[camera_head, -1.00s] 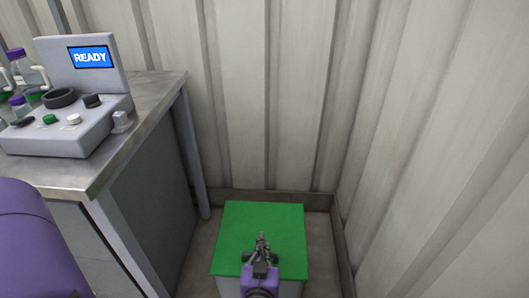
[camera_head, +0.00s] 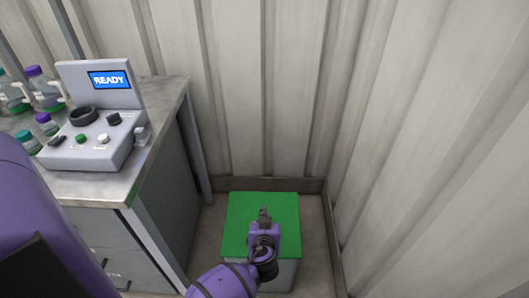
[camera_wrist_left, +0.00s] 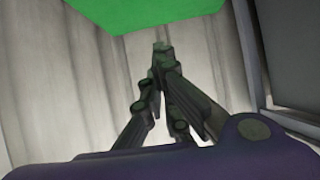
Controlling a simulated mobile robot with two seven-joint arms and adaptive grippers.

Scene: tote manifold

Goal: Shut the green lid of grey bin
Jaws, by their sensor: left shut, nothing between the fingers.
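The green lid (camera_head: 240,225) lies across the top of the grey bin (camera_head: 284,275) in the corner and looks flat in the head view. The bin's front shows only partly below the lid's near edge. My left gripper (camera_head: 264,212) shows over the middle of the lid with its fingers together and nothing between them. I cannot tell whether it touches the lid. In the left wrist view the shut fingertips (camera_wrist_left: 162,47) are just below the green lid (camera_wrist_left: 150,12) in the picture. My right gripper is out of view.
A metal-topped counter (camera_head: 165,105) stands to the left, with a grey console (camera_head: 95,150) reading READY and several capped bottles (camera_head: 40,88). Corrugated walls (camera_head: 285,80) close in behind and to the right of the bin. A narrow strip of floor (camera_head: 207,235) is free between counter and bin.

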